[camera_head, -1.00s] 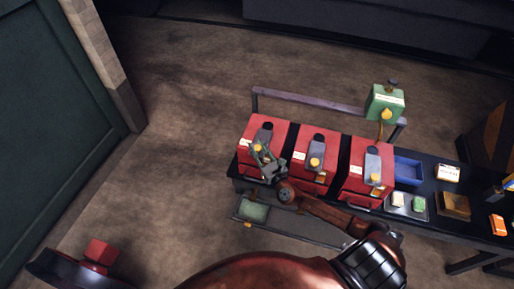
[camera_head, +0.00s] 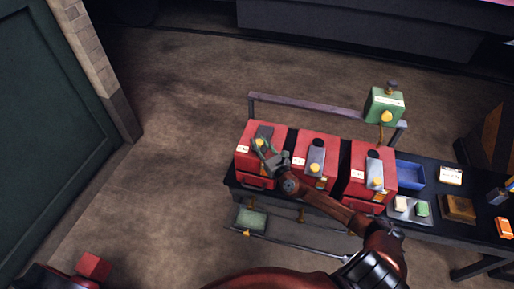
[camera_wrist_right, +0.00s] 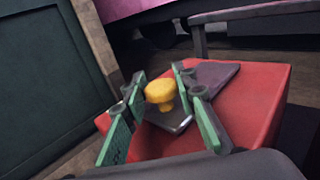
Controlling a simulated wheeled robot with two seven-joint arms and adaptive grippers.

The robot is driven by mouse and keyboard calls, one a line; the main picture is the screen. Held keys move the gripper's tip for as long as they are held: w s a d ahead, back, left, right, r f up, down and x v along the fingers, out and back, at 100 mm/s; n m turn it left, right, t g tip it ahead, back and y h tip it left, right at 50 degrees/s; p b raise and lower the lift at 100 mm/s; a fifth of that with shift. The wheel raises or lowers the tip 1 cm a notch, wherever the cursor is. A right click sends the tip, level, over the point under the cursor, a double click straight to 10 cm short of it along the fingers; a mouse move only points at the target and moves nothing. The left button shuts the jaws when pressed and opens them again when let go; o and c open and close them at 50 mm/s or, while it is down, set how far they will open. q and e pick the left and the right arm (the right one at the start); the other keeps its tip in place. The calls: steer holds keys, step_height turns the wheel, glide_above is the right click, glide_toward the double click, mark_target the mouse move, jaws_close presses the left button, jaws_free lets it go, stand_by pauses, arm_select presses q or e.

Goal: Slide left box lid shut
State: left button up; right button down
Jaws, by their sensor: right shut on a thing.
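The left red box (camera_head: 248,158) stands at the left end of the dark bench in the head view. Its grey lid (camera_head: 264,131) lies on the sloping top and has a yellow knob (camera_head: 259,143). In the right wrist view, the knob (camera_wrist_right: 161,93) sits between the green finger pads (camera_wrist_right: 160,110), on the dark lid plate (camera_wrist_right: 172,122). The fingers partly hide the lid.
Two more red boxes with grey lids, a middle box (camera_head: 300,160) and a right box (camera_head: 357,165), stand close by. A green box (camera_head: 384,106) rises behind on a rail (camera_head: 310,102). A blue tray (camera_head: 410,181) and small items lie further right.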

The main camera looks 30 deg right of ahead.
steer(key=c, duration=2)
jaws_free()
steer(key=shift+w+d+r, duration=0.1)
steer(key=shift+d+r, duration=0.05)
steer(key=shift+d, duration=0.1)
steer(key=o, duration=0.4)
steer(key=shift+a, duration=0.1)
steer(key=shift+s+f, duration=0.2)
steer(key=shift+s, duration=0.15)
steer(key=s, duration=1.1)
steer(key=shift+s+a, duration=0.15)
steer(key=shift+a, duration=0.3)
steer(key=shift+r, duration=0.1)
